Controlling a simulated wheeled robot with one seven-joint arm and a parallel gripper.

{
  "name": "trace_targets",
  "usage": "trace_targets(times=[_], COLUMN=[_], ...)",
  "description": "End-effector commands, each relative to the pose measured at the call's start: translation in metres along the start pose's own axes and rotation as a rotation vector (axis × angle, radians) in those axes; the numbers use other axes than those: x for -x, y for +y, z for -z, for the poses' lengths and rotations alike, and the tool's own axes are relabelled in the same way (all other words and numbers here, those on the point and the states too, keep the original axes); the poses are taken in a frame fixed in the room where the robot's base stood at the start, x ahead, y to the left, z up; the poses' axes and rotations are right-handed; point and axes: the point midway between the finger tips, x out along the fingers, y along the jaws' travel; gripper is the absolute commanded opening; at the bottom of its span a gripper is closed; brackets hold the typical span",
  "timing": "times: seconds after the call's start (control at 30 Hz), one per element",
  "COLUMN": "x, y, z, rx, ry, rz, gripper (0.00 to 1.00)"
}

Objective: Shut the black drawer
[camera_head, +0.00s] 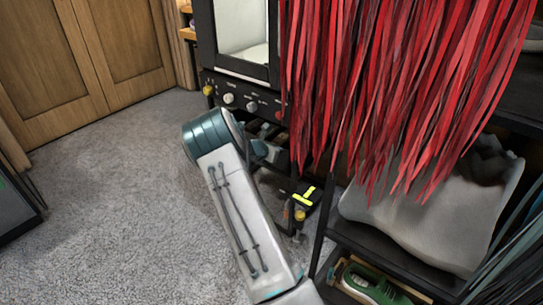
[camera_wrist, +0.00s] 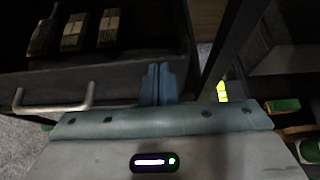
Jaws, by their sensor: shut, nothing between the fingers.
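The black drawer shows in the wrist view with its dark front (camera_wrist: 110,78) facing me and a silver bar handle (camera_wrist: 55,106) at the left. It stands open; brushes with wooden backs (camera_wrist: 90,30) lie inside. My gripper (camera_wrist: 158,72) is shut and empty, its blue-grey fingers against or just before the right part of the drawer front, right of the handle. I cannot tell whether they touch. In the head view my gripper (camera_head: 266,151) is low beside the black cabinet (camera_head: 245,86), and the drawer is mostly hidden behind my arm.
Red strips (camera_head: 400,80) hang over the right side. A black item with a yellow mark (camera_head: 306,196) is near my arm. Grey carpet (camera_head: 110,210) is clear at left.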

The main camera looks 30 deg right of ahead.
Motion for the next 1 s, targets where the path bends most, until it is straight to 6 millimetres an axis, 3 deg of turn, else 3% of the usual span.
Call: trace_targets(times=[0.2, 0.7, 0.87, 1.0], x=[-0.018, -0.029, -0.026, -0.008], y=[-0.007, -0.014, -0.016, -0.013], z=[-0.011, -0.019, -0.018, -0.006], rx=[-0.003, -0.008, -0.011, -0.011], ry=[-0.001, -0.006, -0.007, -0.004], rz=[0.005, 0.014, 0.017, 0.015], gripper=[0.00, 0.00, 0.00, 0.00])
